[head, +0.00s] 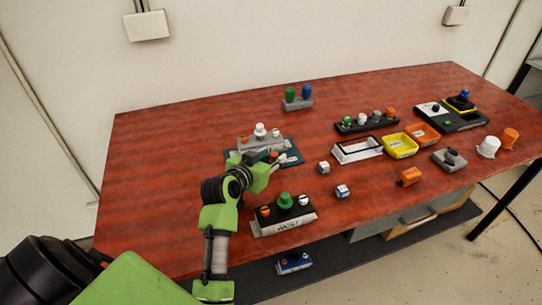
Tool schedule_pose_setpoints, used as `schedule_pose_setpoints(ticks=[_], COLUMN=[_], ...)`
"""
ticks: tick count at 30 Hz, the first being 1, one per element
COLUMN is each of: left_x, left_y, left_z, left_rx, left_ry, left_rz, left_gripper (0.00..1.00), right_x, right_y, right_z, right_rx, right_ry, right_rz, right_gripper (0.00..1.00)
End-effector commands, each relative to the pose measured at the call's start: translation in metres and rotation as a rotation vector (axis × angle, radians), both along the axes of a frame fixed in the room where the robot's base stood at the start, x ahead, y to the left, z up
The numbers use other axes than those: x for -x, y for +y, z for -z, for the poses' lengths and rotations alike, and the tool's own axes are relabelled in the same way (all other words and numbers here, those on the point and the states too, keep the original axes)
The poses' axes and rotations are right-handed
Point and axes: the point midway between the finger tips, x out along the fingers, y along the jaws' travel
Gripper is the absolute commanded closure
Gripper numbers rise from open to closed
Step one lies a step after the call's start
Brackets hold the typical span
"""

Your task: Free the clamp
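My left gripper (286,158) reaches over the table from the lower left. Its fingertips are at the right front corner of a grey block (245,144) on a dark blue base (232,159). The block carries a white knob (260,130) and orange parts. I cannot tell whether the fingers touch it or hold anything; they are small and partly hidden by my wrist. I cannot tell for sure which thing is the clamp. My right gripper is not in view.
A labelled block (290,224) with a green knob stands in front of my gripper. Small cubes, a white tray (343,157), a yellow bin (401,151) and an orange bin (425,141) lie to the right. The red table (150,180) is bare at left.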

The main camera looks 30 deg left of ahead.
Motion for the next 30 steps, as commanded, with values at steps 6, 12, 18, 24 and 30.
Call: schedule_pose_setpoints(ticks=[6, 12, 18, 24, 30], left_x=[-0.003, -0.003, -0.002, 0.019, 0.034], left_y=[0.0, 0.0, 0.0, 0.02, 0.032], left_z=[0.001, 0.001, 0.001, 0.002, 0.001], left_rx=[0.0, 0.0, 0.0, -0.007, -0.003], left_ry=[-0.001, -0.001, 0.0, 0.005, 0.002], left_rz=[0.0, 0.0, 0.0, -0.005, -0.002], left_gripper=[0.65, 0.86, 1.0, 1.0, 1.0], right_x=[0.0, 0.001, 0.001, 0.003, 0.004], right_y=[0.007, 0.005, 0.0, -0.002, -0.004], right_z=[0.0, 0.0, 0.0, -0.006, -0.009], right_rx=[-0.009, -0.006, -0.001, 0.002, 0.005], right_ry=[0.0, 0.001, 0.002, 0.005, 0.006], right_rz=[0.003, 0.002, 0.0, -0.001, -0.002], right_gripper=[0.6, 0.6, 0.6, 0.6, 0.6])
